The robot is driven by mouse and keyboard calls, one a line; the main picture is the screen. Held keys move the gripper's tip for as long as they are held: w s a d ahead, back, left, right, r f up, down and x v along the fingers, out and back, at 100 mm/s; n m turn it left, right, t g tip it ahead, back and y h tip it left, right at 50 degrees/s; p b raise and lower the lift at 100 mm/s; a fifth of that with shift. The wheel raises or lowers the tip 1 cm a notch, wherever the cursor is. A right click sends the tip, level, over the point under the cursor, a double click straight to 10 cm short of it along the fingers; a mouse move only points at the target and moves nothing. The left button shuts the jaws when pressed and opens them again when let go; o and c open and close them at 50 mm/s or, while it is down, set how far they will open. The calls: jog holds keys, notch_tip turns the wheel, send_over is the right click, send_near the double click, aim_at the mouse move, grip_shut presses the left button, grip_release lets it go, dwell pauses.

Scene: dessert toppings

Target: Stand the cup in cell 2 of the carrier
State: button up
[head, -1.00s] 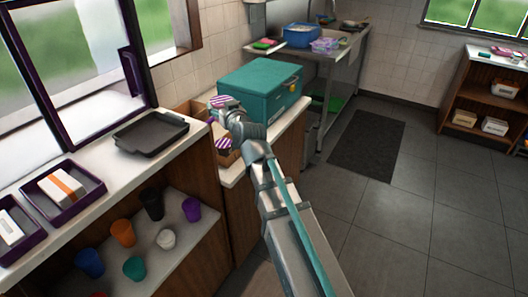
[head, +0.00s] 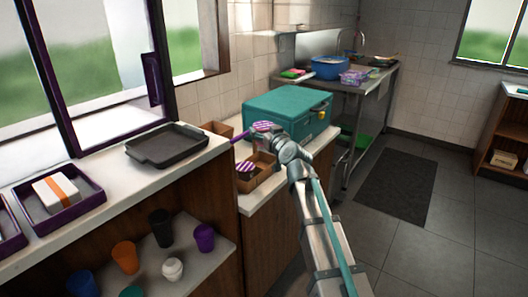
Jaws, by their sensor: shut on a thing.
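My gripper (head: 266,138) is at the end of the arm, above the back of the cardboard carrier (head: 264,187) on the counter. It is shut on a cup whose purple-and-white striped top (head: 262,127) shows at the fingers; the gripper hides most of its body. A second purple-and-white striped thing (head: 246,171) sits low in the near left part of the carrier. I cannot tell whether the held cup touches the carrier, or which cell is under it. The cell numbers are not readable.
A teal box (head: 290,112) stands close behind and right of my gripper. Another cardboard box (head: 218,129) is at the wall. A dark tray (head: 166,147) lies on the left counter. Coloured cups, including a purple one (head: 204,238), stand on the shelf below.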

jog(key=w+a+f+b, duration=0.1)
jog(key=w+f, duration=0.8)
jog(key=f, duration=0.1)
jog(key=shift+a+f+b, duration=0.25)
jog(key=shift+f+b, duration=0.15)
jog(key=shift+f+b, duration=0.65)
jog(key=shift+b, duration=0.35)
jog(key=o, duration=1.2)
jog(key=shift+o, duration=0.2)
jog(key=shift+r, duration=0.15)
